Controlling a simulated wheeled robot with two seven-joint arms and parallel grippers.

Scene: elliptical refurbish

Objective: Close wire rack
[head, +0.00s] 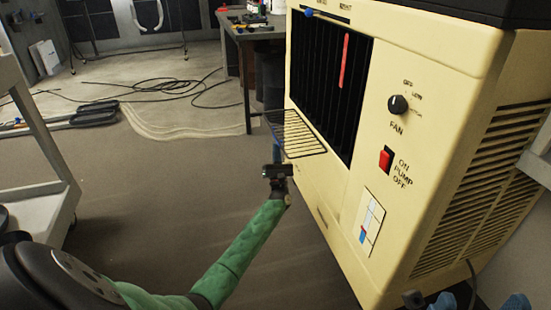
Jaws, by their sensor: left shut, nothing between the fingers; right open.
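The wire rack (298,132) is a small dark grid folded out roughly level from the front of a cream cooler (335,185), below its dark grille. My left gripper (277,148) is shut and empty, with its blue fingers pointing up beside the rack's outer left part. I cannot tell whether they touch the rack. My green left arm reaches up to it from the lower left. My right gripper (480,302) is open and only partly in view at the bottom right, low by the cooler's side and away from the rack.
A workbench (245,30) with items on it stands behind the cooler. A pale shelf cart (45,205) is at the left. Black cables (165,92) lie on the far floor. A red switch (385,159) and fan knob (398,104) stick out from the cooler's front.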

